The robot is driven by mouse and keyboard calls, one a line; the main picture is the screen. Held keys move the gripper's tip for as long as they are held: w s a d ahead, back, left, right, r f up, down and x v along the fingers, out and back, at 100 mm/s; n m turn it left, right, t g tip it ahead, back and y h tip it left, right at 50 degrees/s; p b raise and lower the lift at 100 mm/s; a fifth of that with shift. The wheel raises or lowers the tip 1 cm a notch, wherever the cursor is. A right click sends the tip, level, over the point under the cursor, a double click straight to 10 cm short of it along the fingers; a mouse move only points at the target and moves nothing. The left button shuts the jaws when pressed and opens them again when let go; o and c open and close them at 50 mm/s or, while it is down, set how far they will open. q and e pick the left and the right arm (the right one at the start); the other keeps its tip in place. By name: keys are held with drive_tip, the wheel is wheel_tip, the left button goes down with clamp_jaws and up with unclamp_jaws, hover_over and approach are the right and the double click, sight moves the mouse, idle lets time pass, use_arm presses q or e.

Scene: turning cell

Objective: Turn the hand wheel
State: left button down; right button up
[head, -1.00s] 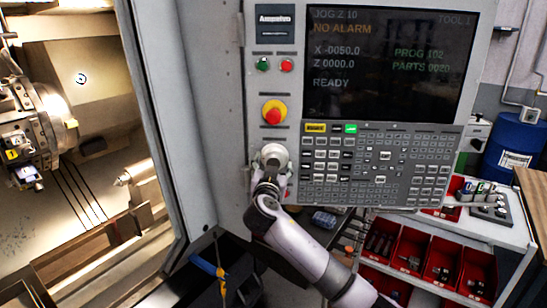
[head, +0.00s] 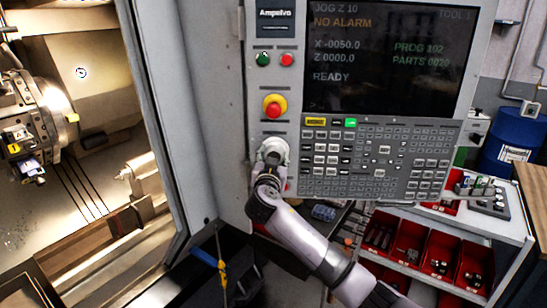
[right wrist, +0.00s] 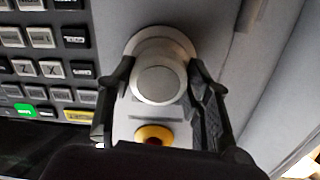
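The hand wheel (head: 273,151) is a round, light metal knob on the control panel, below the red emergency stop button on its yellow base (head: 274,106). It fills the upper middle of the right wrist view (right wrist: 158,80). My right gripper (head: 268,164) is at the wheel, reaching up from below. In the right wrist view its two dark fingers (right wrist: 160,88) lie on opposite sides of the knob and appear to touch its rim. The finger pads are partly hidden. My left gripper is in no view.
The panel has a screen (head: 390,58) reading "JOG Z 10", "NO ALARM" and "Z 0000.0", with a keypad (head: 377,160) right of the wheel. The open lathe chamber (head: 75,190) is at left. A cart with red bins (head: 425,255) stands below right.

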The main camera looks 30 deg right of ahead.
drive_tip(key=shift+d+r, duration=0.1)
drive_tip(key=c, duration=0.3)
